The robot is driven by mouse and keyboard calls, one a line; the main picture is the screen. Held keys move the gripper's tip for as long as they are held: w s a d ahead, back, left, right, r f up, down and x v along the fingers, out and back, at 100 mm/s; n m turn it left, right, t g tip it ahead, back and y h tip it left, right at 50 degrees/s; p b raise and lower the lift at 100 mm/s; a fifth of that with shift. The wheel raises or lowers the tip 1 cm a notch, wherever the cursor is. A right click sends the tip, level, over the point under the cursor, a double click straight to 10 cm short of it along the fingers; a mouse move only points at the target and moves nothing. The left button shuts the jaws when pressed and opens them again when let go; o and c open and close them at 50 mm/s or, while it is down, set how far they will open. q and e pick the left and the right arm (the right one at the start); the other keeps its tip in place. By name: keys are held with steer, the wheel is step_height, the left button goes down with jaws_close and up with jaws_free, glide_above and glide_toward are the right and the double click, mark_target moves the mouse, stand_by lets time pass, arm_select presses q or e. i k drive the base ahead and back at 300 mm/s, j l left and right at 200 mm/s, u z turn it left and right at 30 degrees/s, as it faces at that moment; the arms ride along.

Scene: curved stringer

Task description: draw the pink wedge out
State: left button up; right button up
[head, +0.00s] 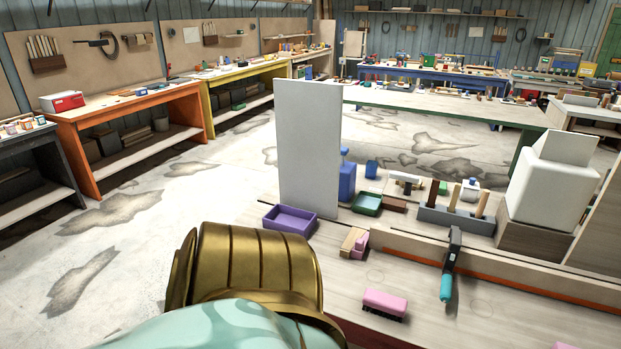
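Neither of my grippers shows in the view, and nothing is seen touching the pink piece.
A purple tray (289,220) and tall grey panel (308,150) stand left and behind. A pink brush (385,302) and teal-handled tool (447,285) lie in front. A grey holder (455,219) and white box (545,188) are right. Gold casing blocks the lower left.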

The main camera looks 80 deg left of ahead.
mark_target(358, 252)
steer(key=u, duration=2.1)
steer(key=i+l, duration=0.2)
steer(key=l+z, duration=0.05)
steer(key=l, duration=0.05)
